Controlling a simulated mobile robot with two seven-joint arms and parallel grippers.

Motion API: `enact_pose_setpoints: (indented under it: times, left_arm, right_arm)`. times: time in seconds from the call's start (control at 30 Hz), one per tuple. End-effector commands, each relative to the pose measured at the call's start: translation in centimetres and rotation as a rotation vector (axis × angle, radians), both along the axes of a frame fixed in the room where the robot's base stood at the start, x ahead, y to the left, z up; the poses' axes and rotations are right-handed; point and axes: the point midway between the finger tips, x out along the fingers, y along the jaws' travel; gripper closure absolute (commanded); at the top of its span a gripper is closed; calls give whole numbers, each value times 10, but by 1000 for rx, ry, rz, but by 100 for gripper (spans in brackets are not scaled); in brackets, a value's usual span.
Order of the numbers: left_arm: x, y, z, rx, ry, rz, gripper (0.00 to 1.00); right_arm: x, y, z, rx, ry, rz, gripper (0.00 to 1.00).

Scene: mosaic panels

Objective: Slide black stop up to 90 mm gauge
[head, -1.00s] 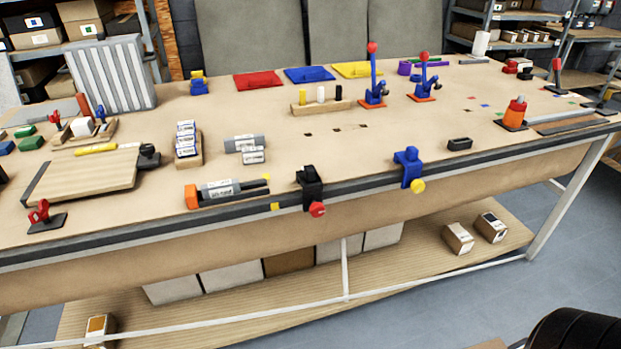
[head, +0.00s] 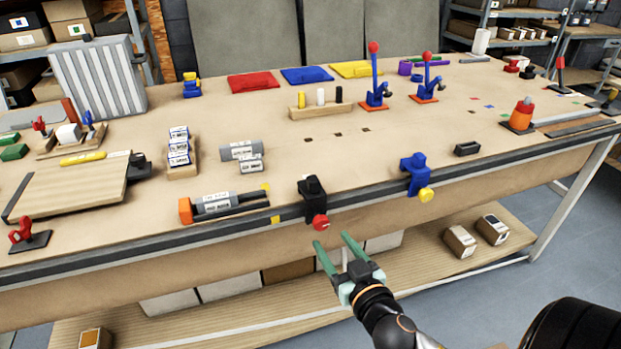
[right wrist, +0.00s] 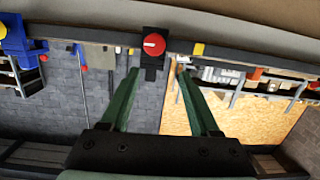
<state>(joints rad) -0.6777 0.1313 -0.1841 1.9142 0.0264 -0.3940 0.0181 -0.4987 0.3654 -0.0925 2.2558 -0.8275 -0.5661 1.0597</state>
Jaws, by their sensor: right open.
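The black stop (head: 313,194) sits on the rail along the bench's front edge, with a red knob (head: 320,222) on its front. A grey labelled cylinder (head: 217,202) lies left of it beside an orange block (head: 185,211), with a gap between cylinder and stop. Its label is too small to read surely. My right gripper (head: 338,240) is open and empty, in front of and slightly below the red knob. In the right wrist view, the black stop (right wrist: 153,62) and knob (right wrist: 154,44) appear beyond and between the open fingers (right wrist: 157,71). My left gripper is not in view.
A blue stop (head: 415,173) with a yellow knob is on the rail to the right. Yellow marks (head: 276,220) lie near the rail left of the black stop. Other grey labelled pieces (head: 240,150) lie farther back. A small black block (head: 467,149) lies right.

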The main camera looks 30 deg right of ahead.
Motion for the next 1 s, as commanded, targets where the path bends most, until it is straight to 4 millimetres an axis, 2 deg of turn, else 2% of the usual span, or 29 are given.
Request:
enact_pose_setpoints:
  times: [0.03,0.1,0.2,0.37,0.8,1.0]
  left_arm:
    - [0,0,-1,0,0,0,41]
    - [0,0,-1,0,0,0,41]
    - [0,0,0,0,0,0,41]
    - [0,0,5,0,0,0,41]
    - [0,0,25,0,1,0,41]
    - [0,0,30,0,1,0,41]
  right_arm:
    - [3,-4,18,-1,-51,-12,38]
    - [4,-8,35,6,-104,-26,38]
    - [7,-11,47,10,-139,-34,38]
    - [19,-14,50,11,-145,-35,38]
    - [89,-31,49,9,-141,-36,38]
    - [114,-37,48,11,-141,-36,38]
